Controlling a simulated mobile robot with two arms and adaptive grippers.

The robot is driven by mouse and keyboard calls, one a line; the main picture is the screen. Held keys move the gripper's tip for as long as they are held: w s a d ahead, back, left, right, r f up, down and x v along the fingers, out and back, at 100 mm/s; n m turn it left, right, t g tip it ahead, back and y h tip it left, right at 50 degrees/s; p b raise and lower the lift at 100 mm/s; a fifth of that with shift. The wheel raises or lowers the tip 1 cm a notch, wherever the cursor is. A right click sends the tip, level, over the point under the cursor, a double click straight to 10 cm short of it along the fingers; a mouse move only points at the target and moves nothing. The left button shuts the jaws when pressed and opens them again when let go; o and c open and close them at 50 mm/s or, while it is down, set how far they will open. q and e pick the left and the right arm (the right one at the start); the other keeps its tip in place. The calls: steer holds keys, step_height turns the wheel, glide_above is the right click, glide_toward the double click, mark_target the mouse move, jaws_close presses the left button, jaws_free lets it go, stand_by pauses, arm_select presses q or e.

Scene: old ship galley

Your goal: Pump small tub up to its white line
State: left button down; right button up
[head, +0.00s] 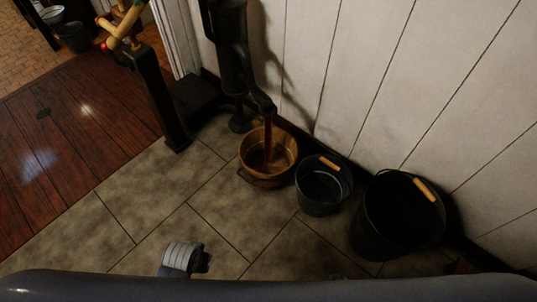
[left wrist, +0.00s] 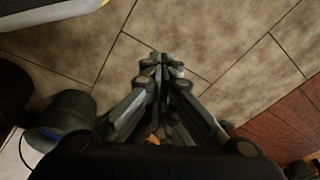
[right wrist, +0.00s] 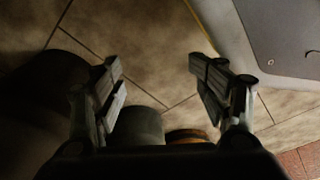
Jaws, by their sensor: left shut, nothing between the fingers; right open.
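The dark pump (head: 232,45) stands against the white wall in the head view. A brown column, which looks like a liquid stream, drops from its spout into a round wooden tub (head: 283,172). A small dark bucket (head: 322,203) with a wooden grip stands to its right. I cannot make out a white line on any vessel. My left gripper (left wrist: 160,62) is shut and empty above the floor tiles; a grey part of it seems to show low in the head view (head: 185,258). My right gripper (right wrist: 155,82) is open and empty; the wooden tub's rim (right wrist: 187,135) shows beyond it.
A larger black bucket (head: 375,240) stands right of the small one, near the wall. A dark post (head: 158,100) with a yellow handle (head: 122,28) and red knob stands left of the pump. Tiled floor before the vessels is clear; wooden planks (head: 70,150) lie at left.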

arm_select(q)
steer(key=shift+r+g+p, duration=0.3)
steer(key=shift+r+p, duration=0.55)
steer(key=shift+p, duration=0.4)
arm_select(e)
steer(key=s+d+f, duration=0.1)
steer(key=s+f, duration=0.1)
steer(key=s, duration=0.3)
steer(key=s+d+f+g, duration=0.1)
steer(key=s+f, duration=0.2)
steer(key=s, duration=0.3)
steer(key=shift+d, duration=0.3)
arm_select(q)
steer(key=shift+f, duration=0.1)
arm_select(e)
steer(key=shift+w+f, duration=0.1)
arm_select(q)
step_height(320, 180, down, 7)
steer(key=w+d+t+h+b, duration=0.1)
steer(key=t+b, duration=0.1)
steer(key=b, duration=0.3)
arm_select(e)
steer(key=w+a+r+t, duration=0.1)
steer(key=w+a+r, duration=0.1)
steer(key=w+r, duration=0.9)
steer(key=w, duration=0.3)
steer(key=shift+w+a, duration=0.25)
steer(key=shift+w, duration=0.05)
